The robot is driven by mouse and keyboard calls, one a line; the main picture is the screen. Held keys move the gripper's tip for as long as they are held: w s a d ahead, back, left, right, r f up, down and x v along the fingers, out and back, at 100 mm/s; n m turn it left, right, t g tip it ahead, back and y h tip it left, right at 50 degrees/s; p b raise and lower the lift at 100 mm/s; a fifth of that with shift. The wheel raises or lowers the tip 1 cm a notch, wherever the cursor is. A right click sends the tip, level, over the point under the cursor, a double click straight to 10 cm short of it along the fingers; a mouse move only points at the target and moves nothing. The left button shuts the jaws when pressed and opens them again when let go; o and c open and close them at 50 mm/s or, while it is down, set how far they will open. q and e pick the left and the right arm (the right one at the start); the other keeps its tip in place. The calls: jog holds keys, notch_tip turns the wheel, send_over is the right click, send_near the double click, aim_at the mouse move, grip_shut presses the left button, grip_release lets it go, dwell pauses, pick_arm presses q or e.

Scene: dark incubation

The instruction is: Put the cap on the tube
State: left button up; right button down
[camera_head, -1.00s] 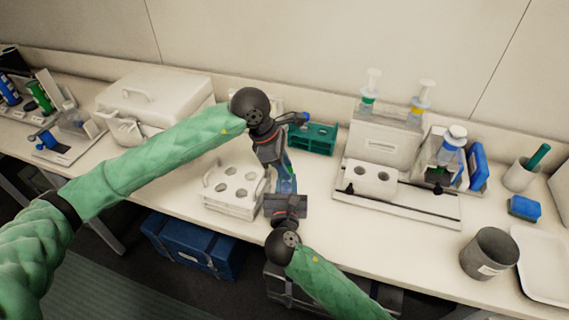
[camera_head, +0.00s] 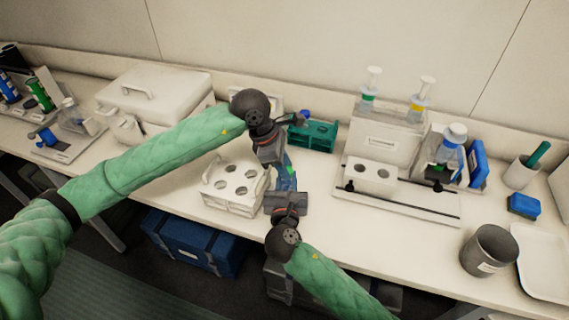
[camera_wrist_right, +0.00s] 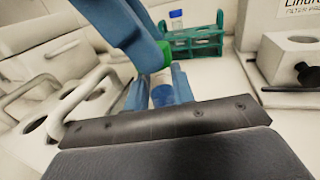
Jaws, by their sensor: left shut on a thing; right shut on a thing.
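My left gripper (camera_head: 284,168) reaches down from the upper left. In the right wrist view its blue fingers are shut on a green cap (camera_wrist_right: 138,56). My right gripper (camera_head: 287,186) comes up from below. In its wrist view its two blue fingers are shut on a small tube (camera_wrist_right: 162,95), translucent with a blue lower part. The cap is just above the tube's upper end, seemingly a little left of it in the wrist view. The fingers hide the tube's mouth, so I cannot tell whether cap and tube touch.
A white rack with round holes (camera_head: 232,204) stands just left of the grippers. A teal rack (camera_head: 318,137) with a blue-topped tube is behind them. A white block with holes (camera_head: 369,178) stands to the right. The bench between has some free room.

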pick_arm(q)
jog(key=m+g, duration=0.1)
jog(key=m, duration=0.2)
jog(key=shift+w, duration=0.1)
jog(key=m+g+y, duration=0.1)
jog(key=m, duration=0.3)
jog(key=shift+w+d, duration=0.1)
jog(key=m, duration=0.2)
jog(key=m+g+y, duration=0.1)
jog(key=m, duration=0.1)
jog(key=shift+d+m+y, duration=0.1)
jog(key=shift+m+y, duration=0.2)
jog(key=m, duration=0.2)
jog(key=m+g+y, duration=0.1)
jog(key=m, duration=0.1)
jog(key=shift+w+d+y, duration=0.1)
jog(key=shift+y, duration=0.2)
jog(key=m+y, duration=0.1)
jog(key=m, duration=0.2)
jog(key=shift+m, duration=0.3)
jog(key=m+y, duration=0.1)
jog(key=m, duration=0.3)
jog(key=shift+d+m+t+y, duration=0.15)
jog(key=shift+m+t+y, duration=0.15)
jog(key=shift+t+y, duration=0.1)
jog(key=m+t+y, duration=0.1)
jog(key=m, duration=0.5)
jog(key=shift+f+m+t+y, duration=0.1)
jog(key=shift+m+t+y, duration=0.3)
